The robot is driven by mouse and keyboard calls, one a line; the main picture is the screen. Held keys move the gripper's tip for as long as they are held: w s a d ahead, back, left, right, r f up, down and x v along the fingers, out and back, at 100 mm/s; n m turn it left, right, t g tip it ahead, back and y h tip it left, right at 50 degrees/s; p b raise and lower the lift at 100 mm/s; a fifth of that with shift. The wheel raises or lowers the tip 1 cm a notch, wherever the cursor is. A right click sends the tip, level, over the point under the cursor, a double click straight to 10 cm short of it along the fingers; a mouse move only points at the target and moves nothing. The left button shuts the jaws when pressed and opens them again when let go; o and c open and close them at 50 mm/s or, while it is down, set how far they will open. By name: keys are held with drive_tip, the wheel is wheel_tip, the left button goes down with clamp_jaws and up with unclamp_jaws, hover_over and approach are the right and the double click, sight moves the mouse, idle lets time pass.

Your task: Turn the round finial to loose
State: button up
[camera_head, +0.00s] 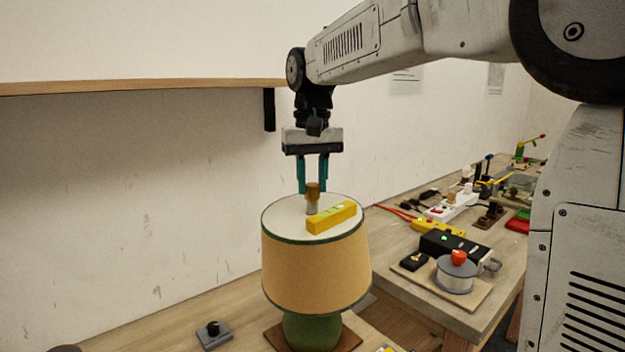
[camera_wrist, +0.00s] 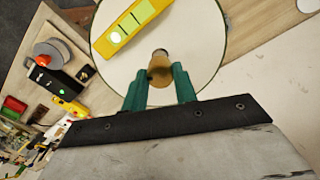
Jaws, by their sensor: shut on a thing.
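The brass-coloured round finial (camera_head: 312,196) stands upright at the top centre of the lamp. The lamp has a tan shade (camera_head: 315,268) with dark green trim, a pale top and a green base (camera_head: 311,332). My gripper (camera_head: 313,189) points straight down over the lamp, its teal fingers on either side of the finial's upper part, shut on it. In the wrist view the finial (camera_wrist: 160,68) sits between the two fingertips (camera_wrist: 159,82). A yellow spirit level (camera_head: 331,217) lies on the pale top, close beside the finial.
A wooden shelf (camera_head: 140,86) runs along the wall at left. A workbench at right holds a spool with a red knob (camera_head: 457,270), a black box (camera_head: 455,246), a white power strip (camera_head: 452,207) and other parts. A small grey switch plate (camera_head: 214,335) lies left of the lamp.

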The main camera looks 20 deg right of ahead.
sight(312, 184)
drive_tip(key=n, duration=0.3)
drive_tip(key=shift+n, duration=2.2)
drive_tip(key=o, duration=1)
wheel_tip(312, 184, up, 8)
drive_tip(key=shift+f, duration=0.1)
